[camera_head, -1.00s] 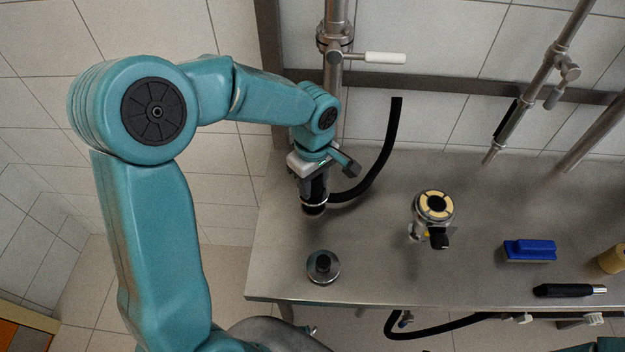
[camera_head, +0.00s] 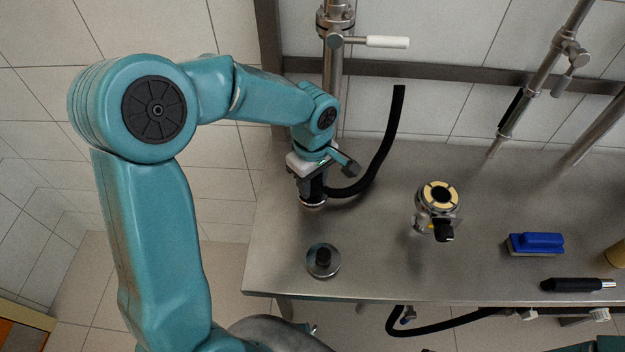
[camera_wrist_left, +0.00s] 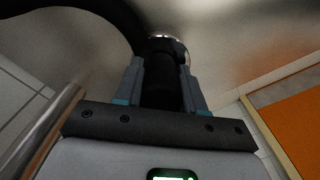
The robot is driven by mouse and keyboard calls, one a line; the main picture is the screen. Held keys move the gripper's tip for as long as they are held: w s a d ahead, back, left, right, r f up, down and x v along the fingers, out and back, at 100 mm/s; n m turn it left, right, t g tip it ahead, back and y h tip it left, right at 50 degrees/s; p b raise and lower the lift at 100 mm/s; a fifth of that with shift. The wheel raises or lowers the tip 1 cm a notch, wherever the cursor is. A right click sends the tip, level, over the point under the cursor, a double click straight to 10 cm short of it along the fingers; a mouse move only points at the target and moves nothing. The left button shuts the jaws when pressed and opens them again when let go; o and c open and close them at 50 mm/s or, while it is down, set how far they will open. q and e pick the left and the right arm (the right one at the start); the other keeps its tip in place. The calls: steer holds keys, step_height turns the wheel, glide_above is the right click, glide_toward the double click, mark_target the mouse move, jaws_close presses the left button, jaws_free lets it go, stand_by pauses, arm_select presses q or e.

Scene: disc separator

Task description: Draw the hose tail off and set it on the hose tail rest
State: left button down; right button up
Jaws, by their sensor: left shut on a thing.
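My left gripper (camera_head: 312,188) is shut on the hose tail (camera_head: 313,197), a dark upright cylinder with a black hose curving away from it to the right and up. In the left wrist view the black body of the hose tail (camera_wrist_left: 165,85) sits between both fingers, with a shiny metal ring beyond it. I cannot tell whether its lower end touches the steel table or a fitting there. A round metal disc with a black central peg (camera_head: 323,261) stands on the table in front of it; it may be the hose tail rest. My right gripper is not in view.
A metal fitting with a cream-and-black top (camera_head: 438,198) stands mid-table. A blue brush (camera_head: 536,243) and a black-handled tool (camera_head: 575,285) lie to the right. A vertical pipe with a white-handled valve (camera_head: 375,42) rises behind. Bare steel table (camera_head: 380,235) lies between disc and fitting.

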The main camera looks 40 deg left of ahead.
arm_select(q)
steer(key=shift+f+b, duration=0.55)
steer(key=shift+f, duration=0.1)
steer(key=shift+f, duration=0.15)
steer(key=c, duration=0.6)
jaws_free()
step_height(320, 180, up, 20)
steer(key=p, duration=0.5)
steer(key=shift+r, duration=0.2)
